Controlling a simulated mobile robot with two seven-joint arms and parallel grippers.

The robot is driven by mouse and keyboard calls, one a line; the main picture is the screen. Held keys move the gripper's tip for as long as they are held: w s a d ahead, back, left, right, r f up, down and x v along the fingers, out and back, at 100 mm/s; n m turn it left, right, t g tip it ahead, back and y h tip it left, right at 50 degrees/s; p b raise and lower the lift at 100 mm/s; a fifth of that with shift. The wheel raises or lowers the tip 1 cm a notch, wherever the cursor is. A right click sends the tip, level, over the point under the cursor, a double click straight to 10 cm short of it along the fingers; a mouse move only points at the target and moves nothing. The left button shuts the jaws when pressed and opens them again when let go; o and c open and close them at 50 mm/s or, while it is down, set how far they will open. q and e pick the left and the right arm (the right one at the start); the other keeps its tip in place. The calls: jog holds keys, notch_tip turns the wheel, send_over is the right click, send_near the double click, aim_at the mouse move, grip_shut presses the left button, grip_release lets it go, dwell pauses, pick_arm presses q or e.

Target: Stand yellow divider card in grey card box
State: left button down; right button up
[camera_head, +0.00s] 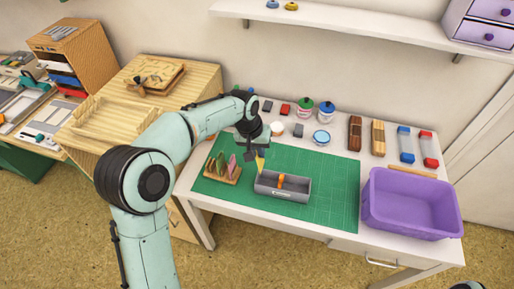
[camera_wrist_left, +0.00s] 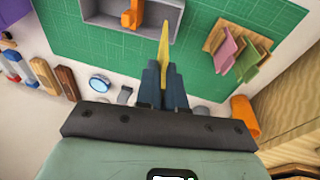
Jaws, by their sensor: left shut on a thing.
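My left gripper (camera_head: 250,152) is shut on the yellow divider card (camera_head: 260,164) and holds it over the green mat, beside the left end of the grey card box (camera_head: 298,195). In the left wrist view the yellow card (camera_wrist_left: 164,45) points away from the fingertips (camera_wrist_left: 164,75), next to the corner of the grey box (camera_wrist_left: 112,31). An orange card (camera_head: 281,181) stands in the box; it also shows in the left wrist view (camera_wrist_left: 133,14). My right gripper is not in view.
A wooden rack (camera_head: 223,172) with several cards stands left of the box. A purple bin (camera_head: 410,205) is at the right of the table. Jars, inkpads and stamps line the back. The green mat (camera_head: 330,170) has free room right of the box.

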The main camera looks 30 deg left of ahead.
pick_arm(q)
jog(key=b+x, duration=0.2)
jog(key=x, duration=0.1)
jog(key=s+b+x, duration=0.1)
jog(key=shift+a+f, duration=0.25)
jog(key=shift+f, duration=0.15)
jog(key=shift+b+x, duration=0.8)
jog(key=shift+x, duration=0.3)
jog(key=shift+s+a+f+b, duration=0.1)
jog(key=shift+f+b, duration=1.2)
jog(key=shift+f, duration=0.85)
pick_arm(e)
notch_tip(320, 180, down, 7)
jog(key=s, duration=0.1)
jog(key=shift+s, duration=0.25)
pick_arm(q)
jog(key=c, duration=1.2)
grip_release()
jog(key=shift+o, duration=0.2)
jog(key=shift+f, duration=0.1)
